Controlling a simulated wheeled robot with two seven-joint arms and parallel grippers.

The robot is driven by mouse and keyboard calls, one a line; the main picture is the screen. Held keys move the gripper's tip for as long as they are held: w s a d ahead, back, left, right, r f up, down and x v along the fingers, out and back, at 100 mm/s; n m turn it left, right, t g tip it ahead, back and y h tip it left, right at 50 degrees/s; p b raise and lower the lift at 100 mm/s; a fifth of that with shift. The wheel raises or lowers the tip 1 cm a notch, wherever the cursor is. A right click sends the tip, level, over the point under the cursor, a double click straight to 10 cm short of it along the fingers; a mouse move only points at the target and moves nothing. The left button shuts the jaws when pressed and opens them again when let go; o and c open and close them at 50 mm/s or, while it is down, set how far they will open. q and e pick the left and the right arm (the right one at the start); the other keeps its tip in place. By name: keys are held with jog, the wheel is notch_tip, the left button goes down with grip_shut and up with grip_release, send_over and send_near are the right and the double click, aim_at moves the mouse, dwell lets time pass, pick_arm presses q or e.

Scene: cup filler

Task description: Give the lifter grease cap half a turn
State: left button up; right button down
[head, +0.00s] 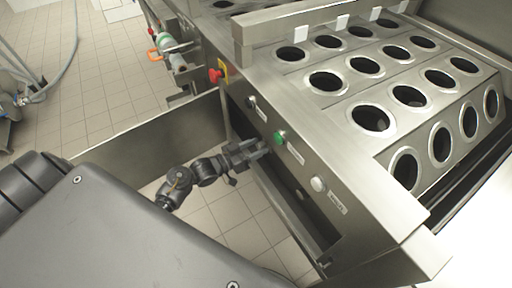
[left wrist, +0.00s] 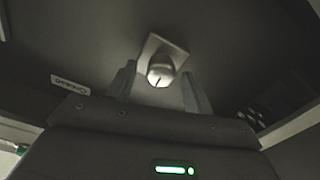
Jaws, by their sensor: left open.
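A rounded pale cap (left wrist: 160,76) with a dark slit shows in the left wrist view, set on a square plate (left wrist: 171,47) on a dark surface. I take it for the lifter grease cap. My left gripper (left wrist: 160,88) is open, with one finger on each side of the cap. I cannot tell whether the fingers touch it. In the head view my left gripper (head: 266,149) reaches in at the machine's front, just below the button panel. The cap cannot be made out there. My right gripper is not in view.
The steel cup machine (head: 350,135) has rows of round holes on top. A steel panel (head: 160,140) stands left of my arm.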

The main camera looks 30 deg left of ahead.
pick_arm(q)
jog(key=c, duration=0.8)
jog(key=shift+d, duration=0.15)
jog(key=shift+c, duration=0.9)
jog(key=shift+m, duration=0.4)
